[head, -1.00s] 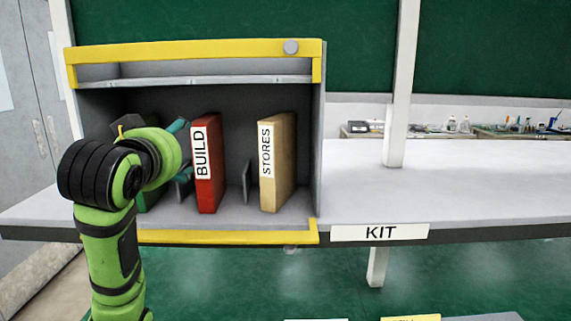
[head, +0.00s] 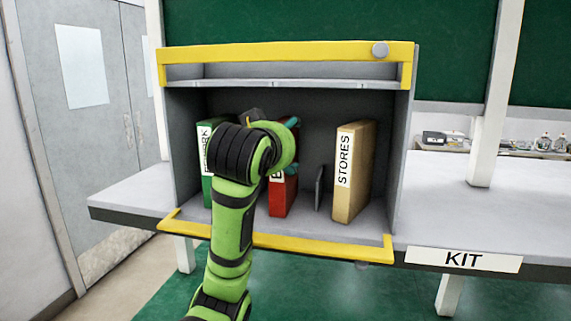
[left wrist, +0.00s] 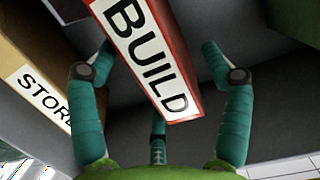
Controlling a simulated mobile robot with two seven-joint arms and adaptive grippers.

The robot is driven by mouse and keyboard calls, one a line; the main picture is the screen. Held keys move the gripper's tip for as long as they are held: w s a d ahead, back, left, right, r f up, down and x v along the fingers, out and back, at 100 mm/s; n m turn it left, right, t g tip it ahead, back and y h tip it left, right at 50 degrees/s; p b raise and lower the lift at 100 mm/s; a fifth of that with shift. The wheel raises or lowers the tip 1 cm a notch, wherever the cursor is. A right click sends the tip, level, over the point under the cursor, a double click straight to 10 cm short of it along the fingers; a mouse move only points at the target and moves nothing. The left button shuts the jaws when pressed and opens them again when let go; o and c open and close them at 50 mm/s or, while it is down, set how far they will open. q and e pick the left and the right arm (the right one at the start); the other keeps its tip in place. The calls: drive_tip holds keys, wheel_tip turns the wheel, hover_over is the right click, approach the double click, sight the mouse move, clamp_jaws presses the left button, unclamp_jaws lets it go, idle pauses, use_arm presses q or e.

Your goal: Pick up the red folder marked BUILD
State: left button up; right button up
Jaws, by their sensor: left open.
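The red folder (head: 283,195) marked BUILD stands upright in the grey cabinet, between a green folder (head: 205,155) and a tan folder (head: 353,172) marked STORES. My left arm hides much of its label in the head view. In the left wrist view the red folder (left wrist: 150,60) comes down between the spread teal fingers of my left gripper (left wrist: 162,62). The gripper is open, with a finger on either side of the folder and gaps between. In the head view the left gripper (head: 290,146) is at the folder's upper front. My right gripper is not in view.
The cabinet has yellow edging (head: 330,247) along its front and a shelf (head: 290,84) above the folders. A grey divider (head: 319,188) stands between the red and tan folders. The bench (head: 440,215) to the right, with a KIT label, is clear near the cabinet.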

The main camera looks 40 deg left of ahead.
use_arm(q)
drive_tip(key=p+x, duration=0.1)
drive_tip(key=x, duration=0.4)
drive_tip(key=shift+p, duration=0.4)
drive_tip(key=shift+s+d+r, duration=0.1)
drive_tip(key=shift+s+d, duration=0.05)
drive_tip(key=shift+c, duration=0.5)
drive_tip(key=c, duration=1.3)
drive_tip(key=shift+c, duration=0.2)
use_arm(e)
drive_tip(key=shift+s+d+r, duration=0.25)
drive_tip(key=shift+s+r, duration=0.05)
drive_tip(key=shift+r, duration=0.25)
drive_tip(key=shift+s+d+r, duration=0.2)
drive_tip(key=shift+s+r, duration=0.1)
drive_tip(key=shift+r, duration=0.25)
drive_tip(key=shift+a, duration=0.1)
